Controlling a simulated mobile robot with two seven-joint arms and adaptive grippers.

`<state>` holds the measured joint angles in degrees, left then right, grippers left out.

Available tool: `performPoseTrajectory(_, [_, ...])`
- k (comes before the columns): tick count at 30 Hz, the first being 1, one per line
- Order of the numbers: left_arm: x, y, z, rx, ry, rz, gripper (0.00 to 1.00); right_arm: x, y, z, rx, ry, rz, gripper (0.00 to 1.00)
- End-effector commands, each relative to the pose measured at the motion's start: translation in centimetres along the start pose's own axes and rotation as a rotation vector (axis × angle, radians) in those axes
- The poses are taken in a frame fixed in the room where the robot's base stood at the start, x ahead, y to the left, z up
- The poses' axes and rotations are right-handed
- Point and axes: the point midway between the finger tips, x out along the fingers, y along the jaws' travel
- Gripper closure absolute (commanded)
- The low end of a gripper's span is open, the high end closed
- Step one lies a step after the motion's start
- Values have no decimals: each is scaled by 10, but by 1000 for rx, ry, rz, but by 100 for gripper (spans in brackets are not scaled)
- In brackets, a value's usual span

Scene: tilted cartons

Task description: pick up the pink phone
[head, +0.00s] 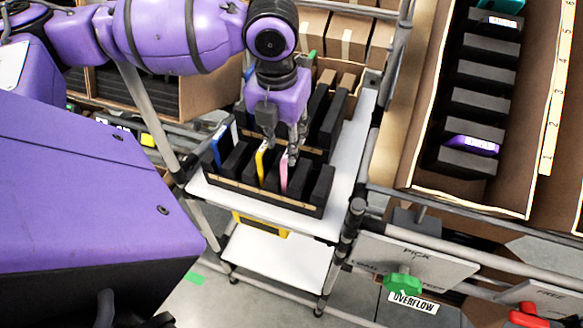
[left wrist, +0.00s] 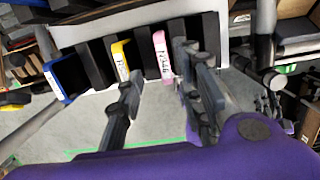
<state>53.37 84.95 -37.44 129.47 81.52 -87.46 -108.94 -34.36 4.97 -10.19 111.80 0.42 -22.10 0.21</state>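The pink phone (head: 284,172) stands on edge in a slot of a carton with black dividers on the white shelf. A yellow phone (head: 260,160) stands in a slot to its left, and a blue phone (head: 218,145) is at the far left. My left gripper (head: 281,149) points down at the carton, fingers apart. In the left wrist view, the pink phone (left wrist: 162,50) shows between the two fingers, nearer the right one. Whether a finger touches it I cannot tell. The yellow phone (left wrist: 121,60) is by the left finger's tip. My right gripper is not in view.
The carton's front rim (head: 255,196) faces the white shelf's edge. Black dividers (head: 325,185) stand close beside the phones. A metal post (head: 352,215) rises at the right, with a larger tilted carton (head: 425,150) beyond. A green knob (head: 402,284) is at lower right.

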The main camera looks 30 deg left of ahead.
Motion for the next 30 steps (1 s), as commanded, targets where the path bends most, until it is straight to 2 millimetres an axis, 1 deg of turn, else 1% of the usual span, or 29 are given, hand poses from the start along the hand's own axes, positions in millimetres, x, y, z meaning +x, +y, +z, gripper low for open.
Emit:
performPoseTrajectory(1, [6,-1,1,0,1,-1,66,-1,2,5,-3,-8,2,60])
performPoseTrajectory(4, [21,-5,3,-1,2,-1,66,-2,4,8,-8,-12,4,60])
performPoseTrajectory(9, [44,-6,5,-1,-1,-1,66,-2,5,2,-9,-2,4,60])
performPoseTrajectory(12, [49,-6,5,-1,-3,0,66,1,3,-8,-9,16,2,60])
performPoseTrajectory(15, [50,-6,5,-1,-4,-1,66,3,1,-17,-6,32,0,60])
performPoseTrajectory(18, [49,-6,5,-1,-5,-1,66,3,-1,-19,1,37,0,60])
performPoseTrajectory(19, [49,-6,5,-1,-5,-1,68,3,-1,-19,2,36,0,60])
performPoseTrajectory(26, [49,-6,5,-1,-5,-1,98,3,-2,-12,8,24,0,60])
performPoseTrajectory(27, [49,-6,5,-1,-5,-1,100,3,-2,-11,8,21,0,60])
performPoseTrajectory(30, [49,-6,5,-1,-5,-1,100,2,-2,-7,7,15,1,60])
